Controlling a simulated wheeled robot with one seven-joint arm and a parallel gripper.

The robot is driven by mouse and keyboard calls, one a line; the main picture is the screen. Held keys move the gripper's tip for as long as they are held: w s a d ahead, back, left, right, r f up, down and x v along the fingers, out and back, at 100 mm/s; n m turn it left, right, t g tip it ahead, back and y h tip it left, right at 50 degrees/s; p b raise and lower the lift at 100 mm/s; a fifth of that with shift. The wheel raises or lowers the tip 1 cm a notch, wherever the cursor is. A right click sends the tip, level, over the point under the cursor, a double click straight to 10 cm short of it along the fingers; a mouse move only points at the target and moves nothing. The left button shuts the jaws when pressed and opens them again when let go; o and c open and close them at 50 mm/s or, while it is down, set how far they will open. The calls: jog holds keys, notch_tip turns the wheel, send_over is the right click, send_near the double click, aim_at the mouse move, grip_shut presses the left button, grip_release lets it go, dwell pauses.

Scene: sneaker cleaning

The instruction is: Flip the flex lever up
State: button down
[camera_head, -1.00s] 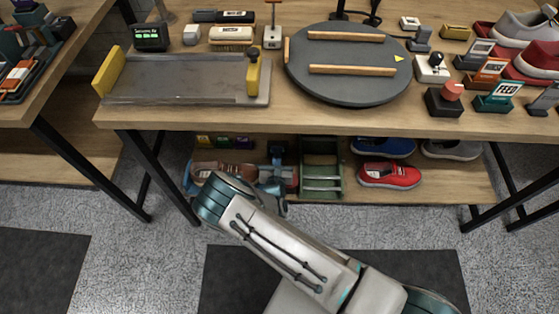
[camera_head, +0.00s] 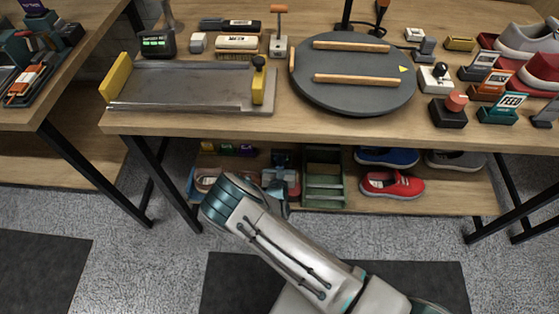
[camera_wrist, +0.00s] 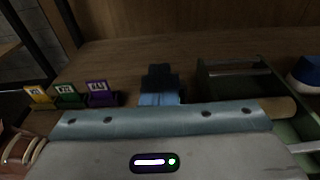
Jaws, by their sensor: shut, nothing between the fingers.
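I cannot tell which thing is the flex lever; no label naming it is readable. Small upright controls on the bench include a post with an orange cross handle (camera_head: 278,30) and a white block with a black knob (camera_head: 434,77). My gripper (camera_wrist: 159,77) shows in the wrist view as light blue fingers with dark tips, shut and empty, in front of the lower shelf (camera_wrist: 215,48). The gripper is well below and apart from the bench-top controls.
The bench (camera_head: 300,122) holds a metal tray (camera_head: 185,82), a round grey turntable (camera_head: 350,92) and a red-capped block (camera_head: 450,108). The lower shelf holds a green crate (camera_head: 324,190), a red shoe (camera_head: 392,185) and small coloured cards (camera_wrist: 68,95). Black bench legs (camera_head: 165,178) stand nearby.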

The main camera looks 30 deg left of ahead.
jog(key=s+d+r+p, duration=0.4)
jog(key=s+r, duration=0.3)
jog(key=s, duration=0.3)
jog(key=shift+s+d+r, duration=0.2)
jog(key=shift+d+r, duration=0.2)
jog(key=shift+d, duration=0.15)
